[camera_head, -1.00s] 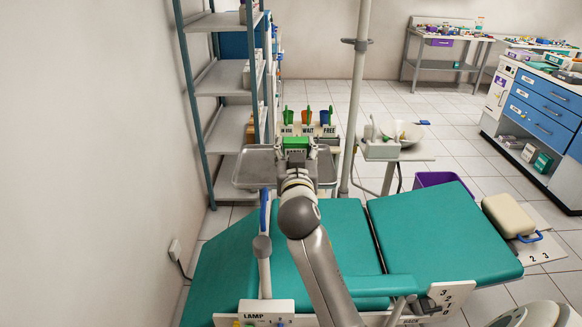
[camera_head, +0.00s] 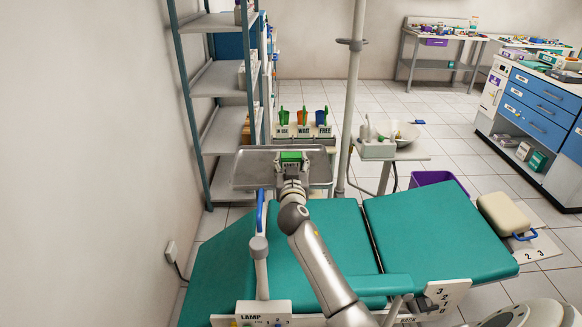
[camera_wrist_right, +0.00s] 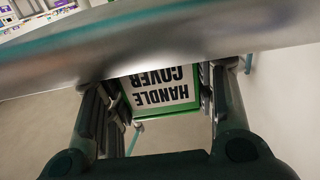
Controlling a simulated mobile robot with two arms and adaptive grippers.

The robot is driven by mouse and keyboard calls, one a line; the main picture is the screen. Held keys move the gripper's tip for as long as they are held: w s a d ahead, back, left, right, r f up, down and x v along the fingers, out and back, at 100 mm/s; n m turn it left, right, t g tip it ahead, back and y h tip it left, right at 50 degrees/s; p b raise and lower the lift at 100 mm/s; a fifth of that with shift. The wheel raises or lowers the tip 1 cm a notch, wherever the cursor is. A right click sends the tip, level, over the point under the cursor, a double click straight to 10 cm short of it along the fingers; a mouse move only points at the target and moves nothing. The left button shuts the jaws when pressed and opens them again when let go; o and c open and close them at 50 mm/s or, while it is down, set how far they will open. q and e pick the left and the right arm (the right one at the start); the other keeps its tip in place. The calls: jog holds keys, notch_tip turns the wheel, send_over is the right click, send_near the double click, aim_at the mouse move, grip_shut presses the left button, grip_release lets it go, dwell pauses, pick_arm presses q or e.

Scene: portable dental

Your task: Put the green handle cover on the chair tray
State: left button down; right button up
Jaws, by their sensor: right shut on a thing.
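The green handle cover (camera_head: 291,156) is between the fingertips of my right gripper (camera_head: 291,165), at the chair tray. In the right wrist view the cover (camera_wrist_right: 160,92) shows its white label, "HANDLE COVER", upside down, between the fingers of my right gripper (camera_wrist_right: 165,105). The grey metal chair tray (camera_head: 252,168) stands behind the teal chair. Its edge (camera_wrist_right: 200,38) crosses the right wrist view close to the cover. I cannot tell whether the cover touches the tray surface. My left gripper is not in view.
The teal dental chair (camera_head: 420,235) fills the foreground. A lamp pole (camera_head: 351,110) rises right of the tray. A shelf rack (camera_head: 222,80) stands left. Green, orange and blue holders (camera_head: 303,118) stand behind the tray. The tray's left and right parts are bare.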

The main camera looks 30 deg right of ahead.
jog(key=shift+f, duration=0.55)
jog(key=shift+f, duration=0.15)
jog(key=o, duration=0.8)
jog(key=shift+c, duration=0.2)
jog(key=shift+r, duration=0.2)
jog(key=b+v, duration=0.1)
jog(key=v, duration=1.1)
